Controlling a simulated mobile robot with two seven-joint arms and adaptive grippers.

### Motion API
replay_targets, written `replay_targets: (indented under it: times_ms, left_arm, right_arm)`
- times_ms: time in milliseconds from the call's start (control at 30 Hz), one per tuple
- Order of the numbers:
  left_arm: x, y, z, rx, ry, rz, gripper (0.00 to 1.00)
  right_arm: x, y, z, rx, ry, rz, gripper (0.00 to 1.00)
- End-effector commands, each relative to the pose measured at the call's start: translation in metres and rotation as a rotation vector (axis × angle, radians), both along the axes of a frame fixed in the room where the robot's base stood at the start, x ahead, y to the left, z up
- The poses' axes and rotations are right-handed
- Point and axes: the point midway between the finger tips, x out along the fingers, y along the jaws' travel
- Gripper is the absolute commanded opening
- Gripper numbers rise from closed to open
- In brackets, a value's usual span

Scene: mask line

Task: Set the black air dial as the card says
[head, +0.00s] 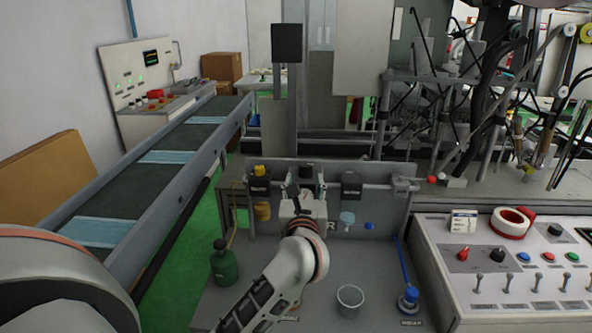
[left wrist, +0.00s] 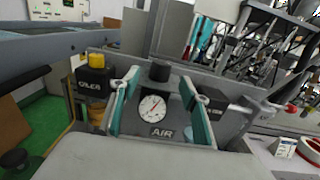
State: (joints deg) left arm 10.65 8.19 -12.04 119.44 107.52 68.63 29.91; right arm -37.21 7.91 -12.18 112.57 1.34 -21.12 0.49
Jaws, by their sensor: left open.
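The black air dial (left wrist: 159,71) is a round knob on top of the air regulator, above a white gauge (left wrist: 152,107) and an AIR label. In the head view the dial (head: 306,171) shows just beyond my left gripper (head: 306,188). In the left wrist view my left gripper (left wrist: 160,78) is open, with one teal finger on each side of the regulator and the dial between the tips. I cannot tell whether either finger touches. The white card (head: 463,221) stands on the control panel at the right; its writing is too small to read. My right gripper is not in view.
A yellow-topped oiler (left wrist: 95,75) stands left of the regulator, and another black unit (head: 351,186) stands to its right. A clear cup (head: 350,298) and a green oil can (head: 224,262) are on the grey bench. A tape roll (head: 510,223) lies beside the card.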

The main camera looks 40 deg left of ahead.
Motion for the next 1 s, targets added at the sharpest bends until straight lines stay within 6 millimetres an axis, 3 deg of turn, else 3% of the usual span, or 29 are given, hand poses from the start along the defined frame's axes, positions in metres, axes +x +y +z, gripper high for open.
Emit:
replay_targets:
  times_ms: [600, 1000]
  left_arm:
    - [0.062, 0.037, -0.001, -0.038, -0.001, -0.005, 0.46]
    - [0.068, 0.041, -0.002, -0.038, -0.001, -0.005, 0.43]
  right_arm:
    - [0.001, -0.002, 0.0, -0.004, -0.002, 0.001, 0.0]
    - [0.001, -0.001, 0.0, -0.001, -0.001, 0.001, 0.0]
